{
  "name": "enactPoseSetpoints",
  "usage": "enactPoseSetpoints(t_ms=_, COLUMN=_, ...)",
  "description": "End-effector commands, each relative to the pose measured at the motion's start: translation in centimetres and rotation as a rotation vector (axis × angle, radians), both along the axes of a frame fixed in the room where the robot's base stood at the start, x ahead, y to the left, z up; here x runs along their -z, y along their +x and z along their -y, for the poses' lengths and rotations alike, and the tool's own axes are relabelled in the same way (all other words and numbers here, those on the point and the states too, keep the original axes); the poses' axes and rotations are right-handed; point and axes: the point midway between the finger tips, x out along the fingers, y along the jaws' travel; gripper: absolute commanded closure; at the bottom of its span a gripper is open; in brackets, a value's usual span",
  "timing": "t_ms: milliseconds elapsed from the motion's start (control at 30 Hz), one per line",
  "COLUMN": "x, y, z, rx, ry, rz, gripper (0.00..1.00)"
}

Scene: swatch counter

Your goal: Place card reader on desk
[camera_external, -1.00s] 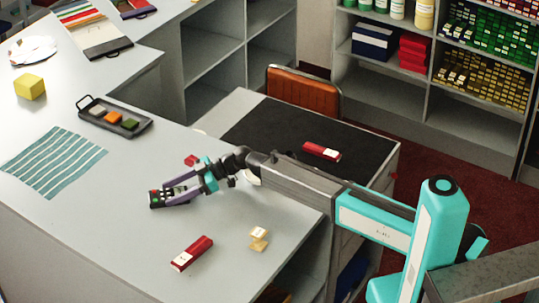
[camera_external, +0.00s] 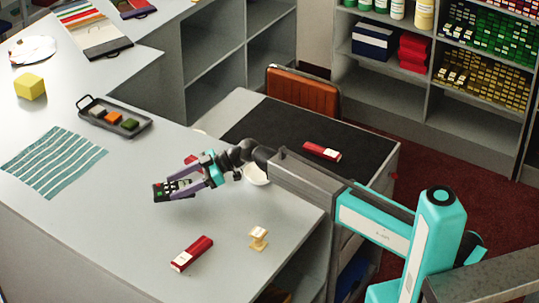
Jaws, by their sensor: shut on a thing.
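The card reader (camera_external: 166,192) is a small dark device with a keypad and a bit of green and red. My gripper (camera_external: 181,188) is shut on it, with its purple fingers along either side. The reader appears to be held a little above the light grey counter (camera_external: 120,235). The desk (camera_external: 250,119) has a black top and stands behind my arm, beside the counter. A red and white box (camera_external: 322,151) lies on the desk. My arm hides part of the desk's near side.
An orange chair (camera_external: 303,92) stands behind the desk.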

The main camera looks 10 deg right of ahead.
Motion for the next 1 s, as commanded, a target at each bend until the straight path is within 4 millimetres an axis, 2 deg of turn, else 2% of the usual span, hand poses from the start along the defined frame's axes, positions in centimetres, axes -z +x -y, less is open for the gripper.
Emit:
enactPoseSetpoints(t_ms=700, x=-0.7, y=-6.8, z=6.9, rx=0.000, ry=0.001, rz=0.000, gripper=0.78)
enactPoseSetpoints(t_ms=1000, x=-1.1, y=-8.9, z=9.1, rx=0.000, ry=0.002, rz=-0.001, gripper=0.78)
